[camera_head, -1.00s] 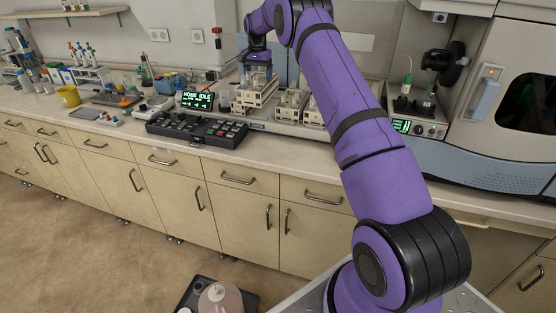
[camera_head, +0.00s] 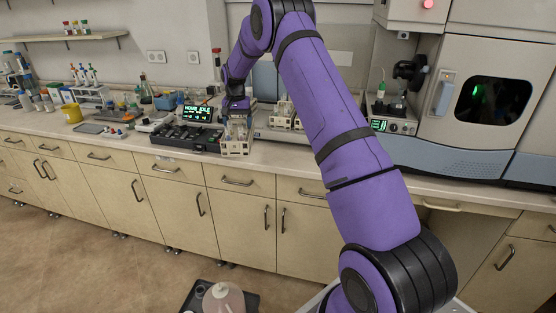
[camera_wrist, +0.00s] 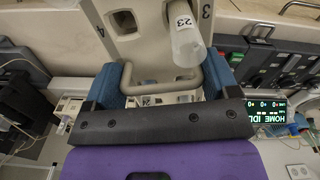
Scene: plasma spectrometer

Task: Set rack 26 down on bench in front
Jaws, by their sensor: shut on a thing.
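The held rack (camera_head: 236,147) is a cream carrier with clear vessels, upright at the bench's front edge, just right of the black control panel (camera_head: 186,138). My gripper (camera_head: 237,106) is above it. In the wrist view my gripper's blue fingers (camera_wrist: 162,78) are shut on the rack's beige loop handle (camera_wrist: 165,99). The rack top (camera_wrist: 145,45) shows the marks 3 and 4, and a clear vial (camera_wrist: 187,45) labelled 23 sits in it. I see no 26. The rack's base looks on or just above the bench (camera_head: 275,156); I cannot tell which.
More cream racks (camera_head: 285,113) stand behind and to the right, partly hidden by my arm. The lit HOME IDLE display (camera_head: 197,113) stands behind the control panel. The large spectrometer (camera_head: 470,100) fills the right. A strip of bench front right of the rack is clear.

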